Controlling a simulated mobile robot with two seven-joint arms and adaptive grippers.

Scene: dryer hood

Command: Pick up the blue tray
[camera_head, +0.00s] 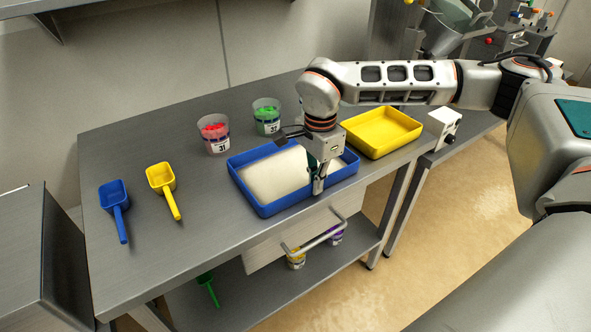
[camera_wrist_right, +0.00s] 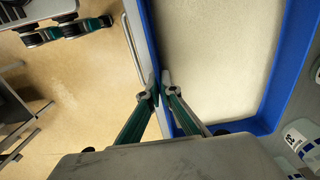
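The blue tray (camera_head: 266,209) lies on the steel table, near its front edge. It holds a pale, off-white mass (camera_head: 275,176). My right gripper (camera_head: 318,184) points down at the tray's front wall, right of its middle. In the right wrist view, the gripper (camera_wrist_right: 159,92) has one finger on each side of the tray's blue wall (camera_wrist_right: 151,50), close together and seemingly pinching it. The tray is level and seems to rest on the table. A teal and black part (camera_wrist_right: 65,30) at the top left there looks like my left gripper, its fingers unclear.
A yellow tray (camera_head: 381,132) stands to the right. Cups with red (camera_head: 215,134) and green (camera_head: 267,117) contents stand behind. Blue (camera_head: 115,208) and yellow (camera_head: 163,188) scoops lie left. A handled panel (camera_head: 300,240) sits below the table's front edge.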

